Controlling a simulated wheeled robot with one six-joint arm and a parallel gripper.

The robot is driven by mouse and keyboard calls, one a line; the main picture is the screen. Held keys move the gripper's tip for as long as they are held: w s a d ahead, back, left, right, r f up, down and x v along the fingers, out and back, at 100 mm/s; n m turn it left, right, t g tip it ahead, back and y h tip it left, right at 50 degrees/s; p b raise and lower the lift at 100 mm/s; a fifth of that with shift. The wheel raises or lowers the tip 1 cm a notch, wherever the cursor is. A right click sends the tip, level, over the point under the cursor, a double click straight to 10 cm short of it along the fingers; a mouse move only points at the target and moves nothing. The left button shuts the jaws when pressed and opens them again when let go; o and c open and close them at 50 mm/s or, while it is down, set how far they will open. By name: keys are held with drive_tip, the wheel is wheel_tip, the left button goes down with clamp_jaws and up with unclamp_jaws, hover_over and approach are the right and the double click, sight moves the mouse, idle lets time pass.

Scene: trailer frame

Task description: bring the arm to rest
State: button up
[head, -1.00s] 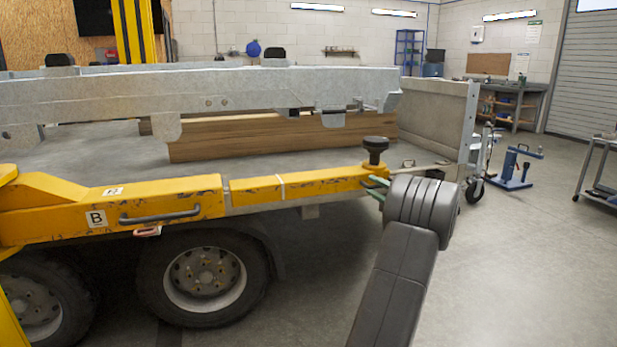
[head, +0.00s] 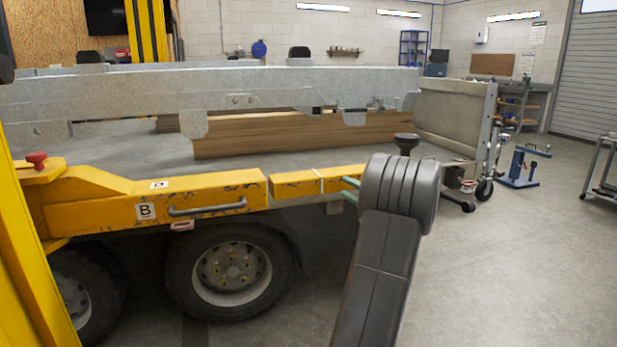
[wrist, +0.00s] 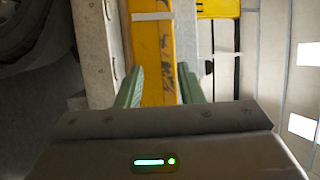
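My arm rises from the bottom of the head view, its dark grey wrist in front of the trailer's right end. My gripper (head: 349,188) shows only as two green fingers left of the wrist, overlapping the yellow side rail (head: 220,192) in the picture. In the wrist view the fingers of my gripper (wrist: 161,84) stand apart, so it is open. The yellow rail (wrist: 152,50) shows between and beyond them. I see nothing held; contact with the rail cannot be told.
The trailer's wheel (head: 230,270) is below the rail. A galvanised frame (head: 240,88) and wooden beam (head: 270,132) lie on the bed. A black knob (head: 406,141) stands behind my wrist. A blue stand (head: 521,165) is at right; the floor (head: 510,270) there is clear.

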approach(294, 188)
drive_tip(key=x, duration=0.5)
drive_tip(key=shift+r, duration=0.1)
drive_tip(key=p+v, duration=0.2)
drive_tip(key=v, duration=0.9)
